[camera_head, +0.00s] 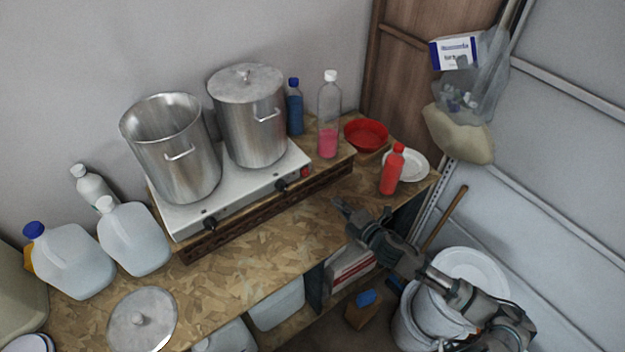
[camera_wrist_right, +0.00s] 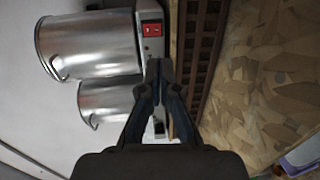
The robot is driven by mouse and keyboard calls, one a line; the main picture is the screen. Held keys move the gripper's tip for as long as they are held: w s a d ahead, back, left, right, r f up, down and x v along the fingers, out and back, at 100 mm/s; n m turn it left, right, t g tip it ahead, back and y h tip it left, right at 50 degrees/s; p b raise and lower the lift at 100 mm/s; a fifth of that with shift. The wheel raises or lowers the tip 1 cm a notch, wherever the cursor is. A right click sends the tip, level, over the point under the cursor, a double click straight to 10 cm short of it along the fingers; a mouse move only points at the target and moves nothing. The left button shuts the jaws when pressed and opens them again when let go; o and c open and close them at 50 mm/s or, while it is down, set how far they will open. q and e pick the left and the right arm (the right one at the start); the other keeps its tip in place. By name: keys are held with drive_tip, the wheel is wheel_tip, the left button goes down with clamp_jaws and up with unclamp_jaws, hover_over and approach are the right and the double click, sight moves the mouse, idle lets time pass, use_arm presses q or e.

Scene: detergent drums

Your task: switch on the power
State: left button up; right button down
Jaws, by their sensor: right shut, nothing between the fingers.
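The white two-burner hot plate (camera_head: 235,200) stands on a raised board on the workbench. Its red power switch (camera_head: 306,171) is at the right end of its front face, beside a black knob (camera_head: 281,185). The switch also shows in the right wrist view (camera_wrist_right: 152,29), at the top. My right gripper (camera_head: 338,205) is shut and empty, in front of the hot plate's right end. In the right wrist view its fingertips (camera_wrist_right: 160,66) appear just below the switch; I cannot tell if they touch the panel. My left gripper is not in view.
An open steel pot (camera_head: 170,150) and a lidded pot (camera_head: 250,125) stand on the hot plate. A pink-filled bottle (camera_head: 328,125), red bowl (camera_head: 366,134) and red bottle (camera_head: 392,172) are to the right. Jugs (camera_head: 133,238) stand at left. The bench front has bare room.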

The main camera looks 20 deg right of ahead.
sight(308, 175)
drive_tip(key=p+x, duration=0.1)
drive_tip(key=x, duration=0.7)
drive_tip(key=a+p+x, duration=0.1)
drive_tip(key=x, duration=0.3)
drive_tip(key=shift+w+a+r+p, duration=0.15)
drive_tip(key=shift+a+p, duration=0.1)
drive_tip(key=shift+p, duration=0.05)
drive_tip(key=shift+w, duration=0.35)
drive_tip(key=shift+w+d, duration=0.1)
drive_tip(key=shift+d+f, duration=0.25)
drive_tip(key=shift+d, duration=0.2)
